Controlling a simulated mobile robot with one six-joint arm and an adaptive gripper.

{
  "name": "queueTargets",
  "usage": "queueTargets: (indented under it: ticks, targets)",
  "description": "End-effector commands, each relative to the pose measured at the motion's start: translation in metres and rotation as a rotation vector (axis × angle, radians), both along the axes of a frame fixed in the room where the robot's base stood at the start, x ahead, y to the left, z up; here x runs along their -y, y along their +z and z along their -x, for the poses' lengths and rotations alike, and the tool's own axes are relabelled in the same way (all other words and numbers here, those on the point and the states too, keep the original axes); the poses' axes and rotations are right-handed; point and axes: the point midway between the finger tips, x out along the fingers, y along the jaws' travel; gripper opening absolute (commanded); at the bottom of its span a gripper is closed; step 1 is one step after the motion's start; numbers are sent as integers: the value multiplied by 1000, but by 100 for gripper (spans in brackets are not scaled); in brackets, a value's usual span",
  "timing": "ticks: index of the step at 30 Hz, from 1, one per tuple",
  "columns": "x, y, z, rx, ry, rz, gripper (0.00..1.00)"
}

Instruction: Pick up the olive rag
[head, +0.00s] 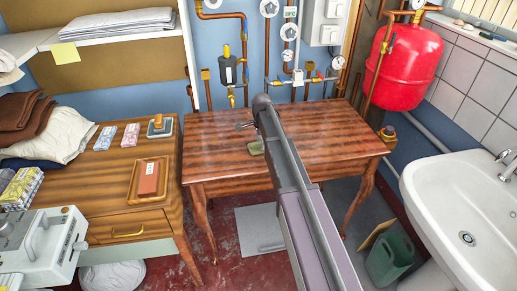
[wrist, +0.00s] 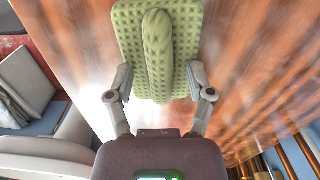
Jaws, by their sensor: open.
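The olive rag (head: 256,148) lies on the wooden table, left of my arm in the head view. In the wrist view the olive rag (wrist: 158,40) is a flat, waffle-textured green cloth with a raised fold along its middle. My gripper (wrist: 160,76) is open, with one finger at each side of the rag's near part and the fold between them. I cannot tell whether the fingers touch the cloth. In the head view my arm hides most of the gripper; only a small part shows near the table's back edge.
The wooden table (head: 215,148) is otherwise bare. A desk (head: 104,190) on the left bears a wooden tray (head: 134,194), small packs and folded cloths (head: 45,136). Pipes and gauges line the wall behind. A red tank (head: 403,65) and a white sink (head: 440,205) stand at the right.

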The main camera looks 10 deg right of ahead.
Motion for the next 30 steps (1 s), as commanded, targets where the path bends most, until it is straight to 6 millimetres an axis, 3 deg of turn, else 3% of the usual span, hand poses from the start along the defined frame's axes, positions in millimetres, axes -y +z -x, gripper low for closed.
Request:
queueTargets:
  ticks: [11, 18, 30]
  targets:
    - [0, 0, 0, 0, 0, 0, 69]
    - [0, 0, 0, 0, 0, 0, 0]
    - [-1, 1, 0, 0, 1, 0, 0]
